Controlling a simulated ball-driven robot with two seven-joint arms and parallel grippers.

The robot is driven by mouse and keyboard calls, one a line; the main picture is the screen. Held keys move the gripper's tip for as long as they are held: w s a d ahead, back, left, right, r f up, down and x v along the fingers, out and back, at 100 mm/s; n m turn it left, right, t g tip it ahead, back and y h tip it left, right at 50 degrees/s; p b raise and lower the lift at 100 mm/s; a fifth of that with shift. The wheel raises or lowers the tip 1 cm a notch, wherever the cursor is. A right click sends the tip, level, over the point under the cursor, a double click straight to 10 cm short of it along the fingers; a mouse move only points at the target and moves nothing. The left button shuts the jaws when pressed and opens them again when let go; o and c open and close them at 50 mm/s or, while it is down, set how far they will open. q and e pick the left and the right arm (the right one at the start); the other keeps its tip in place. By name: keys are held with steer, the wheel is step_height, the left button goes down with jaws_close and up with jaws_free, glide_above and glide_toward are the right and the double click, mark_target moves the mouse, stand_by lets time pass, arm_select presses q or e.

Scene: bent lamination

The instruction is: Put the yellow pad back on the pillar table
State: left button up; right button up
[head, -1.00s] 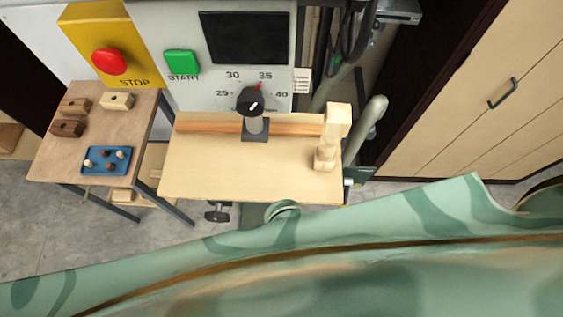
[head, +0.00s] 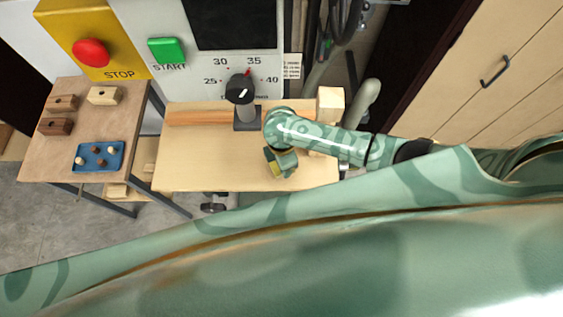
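The yellow pad (head: 277,170) shows as a small yellow patch at my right gripper (head: 281,166). The pad was not on the table earlier and the gripper looks shut on it, though the fingers are small and partly hidden. The gripper hangs over the right half of the light wooden table (head: 200,172), which I take as the pillar table; whether the pad touches the top I cannot tell. A pale wooden pillar (head: 329,103) stands at this table's right end, its lower part hidden by my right arm. My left gripper is out of view.
A dark post with a knob (head: 241,92) stands at the table's back. A side table (head: 40,160) at left holds wooden blocks (head: 104,95) and a blue tray (head: 84,158). A machine panel (head: 205,62) with red and green buttons stands behind. The pillar table's left half is clear.

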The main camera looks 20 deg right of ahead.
step_height(320, 180, down, 2)
steer(key=shift+f, duration=0.1)
steer(key=o, duration=0.9)
step_height(320, 180, up, 8)
steer(key=shift+f+p, duration=0.2)
steer(key=shift+p, duration=0.8)
